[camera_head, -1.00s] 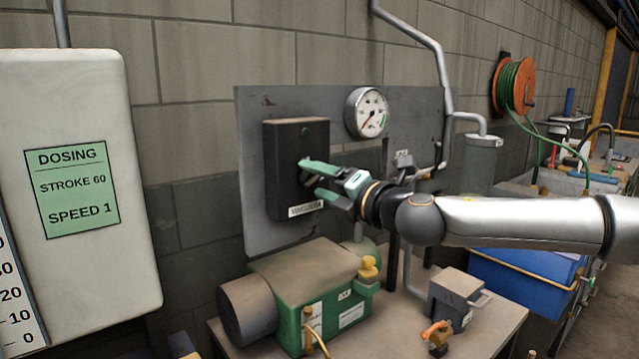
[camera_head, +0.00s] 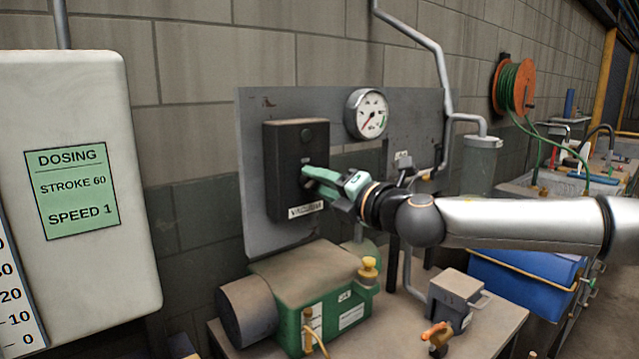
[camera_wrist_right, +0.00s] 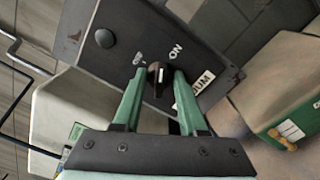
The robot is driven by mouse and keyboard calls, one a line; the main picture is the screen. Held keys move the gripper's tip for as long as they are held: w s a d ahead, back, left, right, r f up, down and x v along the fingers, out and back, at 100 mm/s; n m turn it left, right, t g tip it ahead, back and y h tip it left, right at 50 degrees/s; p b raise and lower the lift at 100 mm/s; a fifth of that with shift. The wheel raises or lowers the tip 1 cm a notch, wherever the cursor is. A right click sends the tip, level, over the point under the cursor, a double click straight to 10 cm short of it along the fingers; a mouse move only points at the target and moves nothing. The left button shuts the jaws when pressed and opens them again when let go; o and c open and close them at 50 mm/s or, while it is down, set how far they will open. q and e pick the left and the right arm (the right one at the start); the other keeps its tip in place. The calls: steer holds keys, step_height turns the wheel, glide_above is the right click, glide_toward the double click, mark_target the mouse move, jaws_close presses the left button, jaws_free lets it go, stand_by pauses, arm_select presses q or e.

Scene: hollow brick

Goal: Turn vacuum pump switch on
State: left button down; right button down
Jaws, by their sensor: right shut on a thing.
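The black vacuum switch box (camera_head: 288,150) is mounted on the grey wall panel, with a "VACUUM" label at its bottom. In the right wrist view its face (camera_wrist_right: 120,20) shows a round button, an "ON" mark and a second mark. The dark switch knob (camera_wrist_right: 155,75) with a white line sits between the fingertips. My right gripper (camera_head: 308,176) is shut on the knob; it also shows in the right wrist view (camera_wrist_right: 158,85). In the head view the fingers hide the knob. My left gripper is in neither view.
A round gauge (camera_head: 367,113) is right of the box. A green pump (camera_head: 305,290) with a yellow knob stands on the bench (camera_head: 478,335) below, beside a small grey box (camera_head: 458,297). The dosing tank (camera_head: 75,190) is at left. A grey pipe (camera_head: 440,60) runs up the wall.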

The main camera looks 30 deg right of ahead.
steer(key=shift+f+m+b, duration=0.1)
steer(key=shift+m+b, duration=0.6)
steer(key=shift+m, duration=0.3)
steer(key=m+b, duration=0.1)
steer(key=m, duration=0.2)
steer(key=shift+b, duration=0.3)
steer(key=shift+m, duration=0.6)
steer(key=shift+c, duration=2.4)
jaws_free()
